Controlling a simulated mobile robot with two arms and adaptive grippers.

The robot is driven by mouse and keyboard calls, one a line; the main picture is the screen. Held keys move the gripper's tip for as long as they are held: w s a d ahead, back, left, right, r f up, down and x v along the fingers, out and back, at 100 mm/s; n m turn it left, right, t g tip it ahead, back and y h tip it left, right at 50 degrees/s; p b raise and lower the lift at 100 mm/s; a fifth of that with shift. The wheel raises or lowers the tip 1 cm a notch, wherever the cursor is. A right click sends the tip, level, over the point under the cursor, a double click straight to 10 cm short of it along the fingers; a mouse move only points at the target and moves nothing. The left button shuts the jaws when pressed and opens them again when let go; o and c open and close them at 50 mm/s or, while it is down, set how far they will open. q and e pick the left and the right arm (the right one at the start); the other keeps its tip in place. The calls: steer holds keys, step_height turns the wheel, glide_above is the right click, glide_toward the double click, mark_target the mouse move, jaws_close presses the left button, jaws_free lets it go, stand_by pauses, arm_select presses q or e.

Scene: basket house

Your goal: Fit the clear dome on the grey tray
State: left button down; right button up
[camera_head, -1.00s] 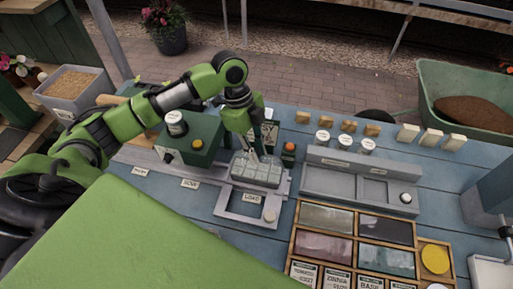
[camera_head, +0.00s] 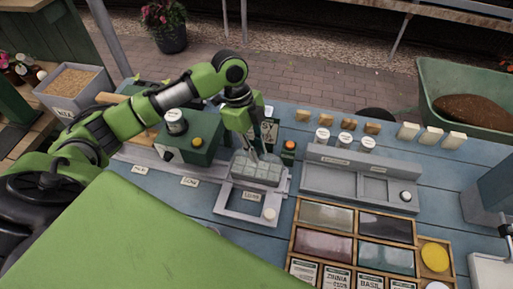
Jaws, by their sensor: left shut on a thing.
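The grey tray (camera_head: 256,178) with its cells sits on the grey frame by the LOAD label, beside the green machine. My left gripper (camera_head: 259,156) reaches down over the back of this tray, its fingers pointing down. It is shut on the clear dome, whose see-through outline is too faint to trace. I cannot tell whether the dome's rim touches the tray or is a little above it. My right gripper is not in view.
The green machine (camera_head: 193,141) with a yellow button stands left of the tray. A grey rack (camera_head: 330,180) with white-lidded jars is to the right. A wooden seed box (camera_head: 358,211) lies in front right. Small blocks line the back edge.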

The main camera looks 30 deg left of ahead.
arm_select(q)
steer(key=shift+f, duration=0.5)
stand_by(0.3)
steer(key=c, duration=1.3)
jaws_free()
step_height(320, 180, up, 8)
steer(key=p, duration=0.8)
steer(key=shift+p, duration=0.3)
